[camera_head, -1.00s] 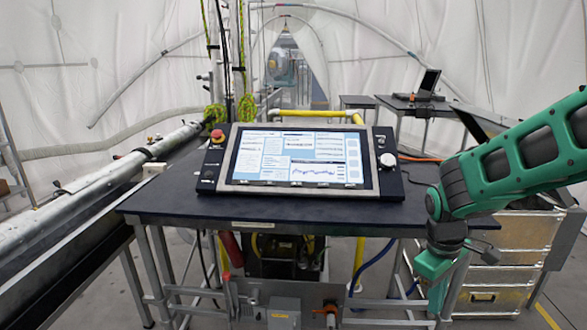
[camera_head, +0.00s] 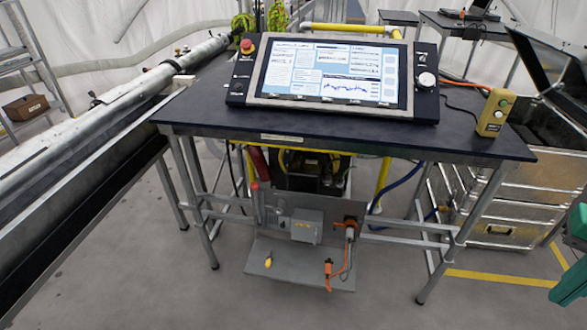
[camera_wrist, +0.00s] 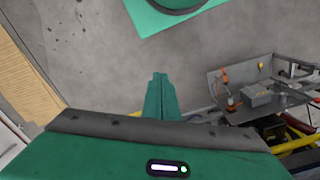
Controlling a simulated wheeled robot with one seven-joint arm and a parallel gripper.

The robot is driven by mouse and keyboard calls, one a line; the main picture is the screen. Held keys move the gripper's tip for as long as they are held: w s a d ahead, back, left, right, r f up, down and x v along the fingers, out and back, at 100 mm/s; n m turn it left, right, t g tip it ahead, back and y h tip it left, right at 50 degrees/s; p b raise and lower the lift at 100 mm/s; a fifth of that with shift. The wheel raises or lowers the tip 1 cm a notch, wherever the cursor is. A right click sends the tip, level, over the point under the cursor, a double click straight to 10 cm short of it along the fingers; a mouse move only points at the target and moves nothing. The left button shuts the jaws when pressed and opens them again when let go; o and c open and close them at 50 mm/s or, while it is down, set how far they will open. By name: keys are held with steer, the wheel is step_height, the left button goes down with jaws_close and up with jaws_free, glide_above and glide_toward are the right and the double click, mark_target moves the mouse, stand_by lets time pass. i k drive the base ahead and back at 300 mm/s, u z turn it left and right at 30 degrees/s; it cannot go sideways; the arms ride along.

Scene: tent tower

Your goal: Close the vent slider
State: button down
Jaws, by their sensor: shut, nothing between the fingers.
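I cannot pick out a vent slider for certain in either view. A console with a lit touchscreen (camera_head: 328,72) stands tilted on the dark table (camera_head: 340,130). The screen shows windows and a graph, too small to read. My gripper (camera_wrist: 160,80) points over the grey floor in the wrist view, its green fingers shut and empty. In the head view only green parts of my arm show at the right edge; the fingers are out of that picture.
The console has a red button (camera_head: 247,46) and a silver knob (camera_head: 427,80). A yellow control box (camera_head: 495,113) stands at the table's right end. Under the table is a grey panel (camera_head: 300,265) with orange-handled parts. A large pipe (camera_head: 120,105) runs left. Floor in front is clear.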

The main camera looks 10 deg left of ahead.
mark_target(284, 222)
steer(key=k, duration=1.2)
steer(key=u, duration=0.2)
steer(key=i, duration=0.4)
steer(key=u, duration=0.7)
steer(key=i, duration=0.95)
steer(key=u, duration=0.6)
